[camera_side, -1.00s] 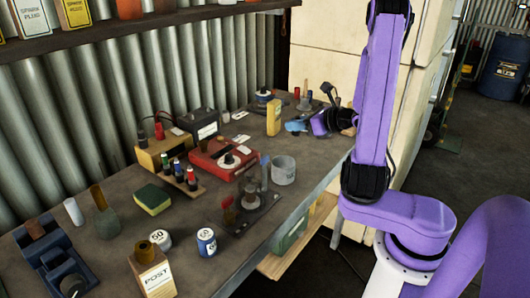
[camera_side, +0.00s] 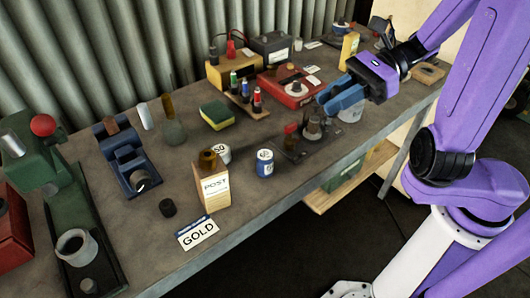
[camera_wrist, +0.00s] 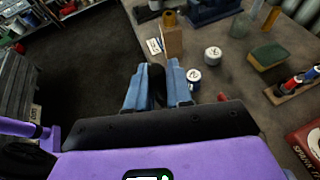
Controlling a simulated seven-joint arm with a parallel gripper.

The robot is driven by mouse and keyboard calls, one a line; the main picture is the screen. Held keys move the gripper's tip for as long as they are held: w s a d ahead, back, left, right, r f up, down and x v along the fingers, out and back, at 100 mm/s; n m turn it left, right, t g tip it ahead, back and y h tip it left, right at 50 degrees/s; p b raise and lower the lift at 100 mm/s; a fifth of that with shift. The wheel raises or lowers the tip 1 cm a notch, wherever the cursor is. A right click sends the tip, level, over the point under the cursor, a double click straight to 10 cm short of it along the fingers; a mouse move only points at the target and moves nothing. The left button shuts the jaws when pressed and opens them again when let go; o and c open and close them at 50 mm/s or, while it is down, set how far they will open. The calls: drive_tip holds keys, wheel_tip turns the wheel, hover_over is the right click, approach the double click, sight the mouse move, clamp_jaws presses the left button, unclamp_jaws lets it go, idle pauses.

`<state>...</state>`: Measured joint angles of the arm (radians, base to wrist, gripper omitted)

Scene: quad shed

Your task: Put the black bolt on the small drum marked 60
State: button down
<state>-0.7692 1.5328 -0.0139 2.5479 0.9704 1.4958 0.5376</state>
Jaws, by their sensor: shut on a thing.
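My gripper (camera_side: 340,98), with blue fingers, hangs over the far part of the bench. In the wrist view my gripper (camera_wrist: 157,88) is shut on a dark piece, the black bolt (camera_wrist: 157,82), between the fingers. In the side view I cannot make out the bolt. Two small drums stand on the bench beside the POST box: a white one (camera_side: 223,155) and a blue-and-white one (camera_side: 265,164). Their numbers are too small to read surely. They also show in the wrist view, the white one (camera_wrist: 212,56) and the blue one (camera_wrist: 194,76), beyond the fingertips.
The POST box (camera_side: 212,182) and GOLD card (camera_side: 198,233) are near the front edge. A dark stand with upright pieces (camera_side: 309,135) lies between the drums and my gripper. A grey tin (camera_side: 350,114) is under my fingers. A sponge (camera_side: 216,114) and red box (camera_side: 290,89) are behind.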

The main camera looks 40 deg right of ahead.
drive_tip(key=s+a+n+g, duration=0.1)
drive_tip(key=s+a+g, duration=0.1)
drive_tip(key=s, duration=0.1)
hover_over(265, 154)
drive_tip(key=shift+n, duration=0.3)
wheel_tip(265, 154, down, 10)
drive_tip(key=shift+s+r, duration=0.1)
drive_tip(key=shift+r, duration=0.15)
drive_tip(key=shift+f, duration=1.65)
drive_tip(key=shift+f, duration=0.1)
drive_tip(key=c, duration=1)
unclamp_jaws()
